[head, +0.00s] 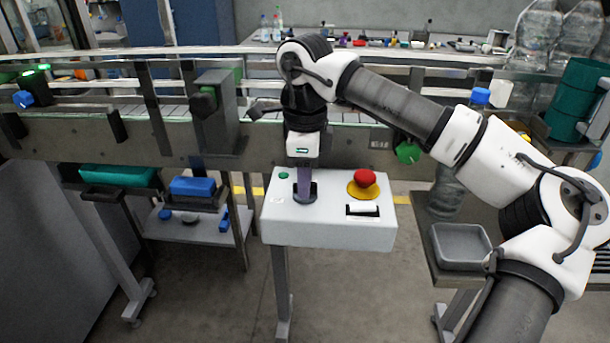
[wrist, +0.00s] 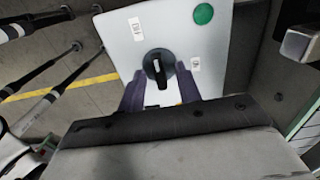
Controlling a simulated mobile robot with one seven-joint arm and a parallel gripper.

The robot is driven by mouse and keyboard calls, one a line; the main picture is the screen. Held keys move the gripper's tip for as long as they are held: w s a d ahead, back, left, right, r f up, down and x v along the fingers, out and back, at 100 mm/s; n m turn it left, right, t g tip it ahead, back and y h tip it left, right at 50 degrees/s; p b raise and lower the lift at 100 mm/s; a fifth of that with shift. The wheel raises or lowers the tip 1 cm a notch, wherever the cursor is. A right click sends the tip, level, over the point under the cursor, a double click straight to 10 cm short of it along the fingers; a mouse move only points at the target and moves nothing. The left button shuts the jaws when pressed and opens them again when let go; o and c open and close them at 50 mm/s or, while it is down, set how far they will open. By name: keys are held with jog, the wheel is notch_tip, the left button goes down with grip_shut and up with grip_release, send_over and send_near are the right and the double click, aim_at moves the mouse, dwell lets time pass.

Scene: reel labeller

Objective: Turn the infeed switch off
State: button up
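A white control box (head: 330,228) stands on a post in front of the conveyor. On its left side is a black rotary switch (wrist: 156,62), mostly hidden by my gripper in the head view. The wrist view shows its raised handle with a pale mark, lying roughly along the picture's vertical. My gripper (head: 305,188) points down over this switch. Its two purple fingers are apart, one on each side of the handle, with gaps that look visible. I cannot tell whether either touches. The labels are too small to read.
The box top also carries a green button (head: 284,175), a red mushroom button (head: 365,178) on a yellow base, and a black-framed white part (head: 362,209). The conveyor (head: 60,135) runs behind. A grey tray (head: 461,247) sits on a table to the right.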

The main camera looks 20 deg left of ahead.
notch_tip(320, 180, up, 14)
jog(key=b, duration=0.1)
dwell(0.5)
jog(key=shift+f, duration=0.15)
dwell(0.3)
